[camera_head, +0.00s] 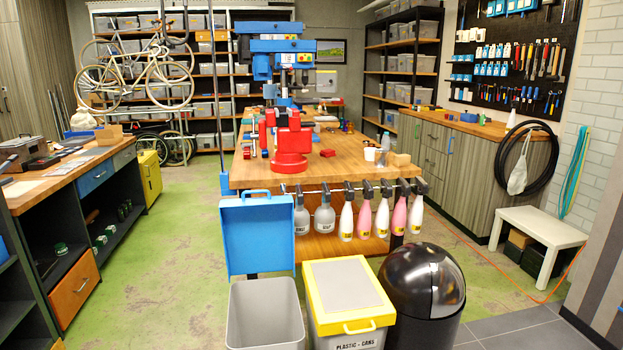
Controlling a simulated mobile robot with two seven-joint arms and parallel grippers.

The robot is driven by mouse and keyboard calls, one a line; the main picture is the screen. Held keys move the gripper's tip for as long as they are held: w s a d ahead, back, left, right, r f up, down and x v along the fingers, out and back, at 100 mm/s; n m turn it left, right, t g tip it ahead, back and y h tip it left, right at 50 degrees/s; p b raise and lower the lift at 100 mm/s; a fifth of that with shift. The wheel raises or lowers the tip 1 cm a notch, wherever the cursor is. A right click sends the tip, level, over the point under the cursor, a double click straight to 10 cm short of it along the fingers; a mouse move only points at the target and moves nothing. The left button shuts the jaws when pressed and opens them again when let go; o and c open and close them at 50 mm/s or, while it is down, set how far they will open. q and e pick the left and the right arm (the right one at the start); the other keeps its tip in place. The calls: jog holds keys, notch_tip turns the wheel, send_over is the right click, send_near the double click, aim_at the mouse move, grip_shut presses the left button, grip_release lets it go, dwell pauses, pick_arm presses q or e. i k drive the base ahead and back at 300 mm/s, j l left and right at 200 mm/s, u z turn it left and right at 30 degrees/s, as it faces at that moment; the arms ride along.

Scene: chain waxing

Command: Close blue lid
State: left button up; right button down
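The blue lid (257,236) stands open and upright at the back edge of a grey bin (265,327) at the bottom of the head view. A small blue handle (256,193) sits at the lid's top edge, close to the front of the wooden workbench. The bin's top is uncovered and its grey inside shows. Neither of my grippers is in view.
A bin with a closed yellow-rimmed lid (349,293) stands right of the grey bin, then a black round bin (422,298). Behind them, several bottles (364,220) hang from a rail on the workbench (342,172). Green floor (166,258) is clear at left.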

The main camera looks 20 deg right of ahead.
aim_at(258, 232)
jog(key=i+j+z, duration=0.55)
jog(key=z, duration=0.25)
jog(key=i+j+z, duration=0.1)
jog(key=j, duration=0.25)
jog(key=i+j, duration=0.2)
jog(key=j, duration=0.2)
jog(key=i+j+z, duration=0.15)
jog(key=j, duration=0.2)
jog(key=i+j, duration=0.1)
jog(key=j, duration=0.25)
jog(key=i+j+z, duration=0.15)
jog(key=j, duration=0.25)
jog(key=k, duration=0.05)
